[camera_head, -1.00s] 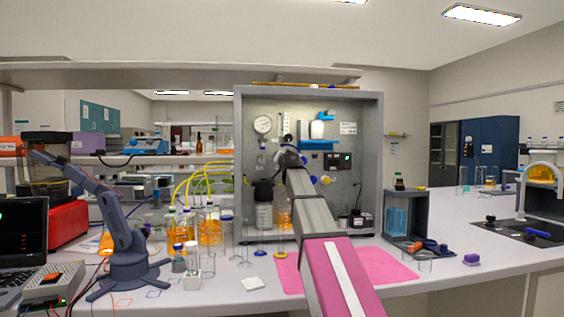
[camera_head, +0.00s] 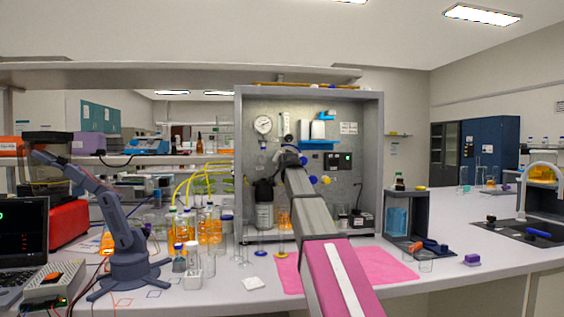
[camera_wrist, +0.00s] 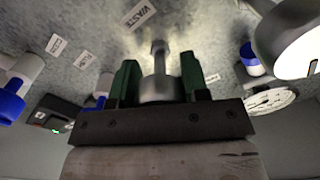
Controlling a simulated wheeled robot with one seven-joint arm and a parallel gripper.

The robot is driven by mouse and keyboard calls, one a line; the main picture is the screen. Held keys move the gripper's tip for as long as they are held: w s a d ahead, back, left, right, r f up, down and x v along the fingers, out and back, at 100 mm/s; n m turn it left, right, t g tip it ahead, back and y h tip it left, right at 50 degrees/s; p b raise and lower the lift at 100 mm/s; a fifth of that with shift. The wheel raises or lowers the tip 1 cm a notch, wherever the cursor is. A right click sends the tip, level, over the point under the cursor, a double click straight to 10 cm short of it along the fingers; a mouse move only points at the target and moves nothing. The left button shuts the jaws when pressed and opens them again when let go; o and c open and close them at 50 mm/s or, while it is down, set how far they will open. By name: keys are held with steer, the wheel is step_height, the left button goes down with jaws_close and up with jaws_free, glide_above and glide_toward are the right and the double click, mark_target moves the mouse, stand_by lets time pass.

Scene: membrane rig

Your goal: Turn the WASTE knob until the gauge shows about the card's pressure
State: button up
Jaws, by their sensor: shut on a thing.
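In the wrist view, the grey WASTE knob (camera_wrist: 158,88) stands out from the panel in front of the WASTE label (camera_wrist: 139,14). My gripper (camera_wrist: 160,68) has its two green fingers on either side of this knob and is shut on it. The round white gauge (camera_wrist: 270,98) is at the right of the wrist view; its needle is too small to read. The gauge also shows at the panel's upper left in the head view (camera_head: 263,124). My arm hides the knob in the head view.
Blue-and-white fittings (camera_wrist: 20,85) and a large grey cylinder (camera_wrist: 296,38) flank my gripper in the wrist view. Bottles of orange liquid (camera_head: 208,228) stand left of the cabinet. A pink mat (camera_head: 385,266) lies on the bench at its front.

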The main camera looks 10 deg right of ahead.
steer(key=shift+n, duration=3)
steer(key=o, duration=0.9)
steer(key=shift+o, duration=0.2)
steer(key=s, duration=1)
steer(key=shift+s, duration=0.4)
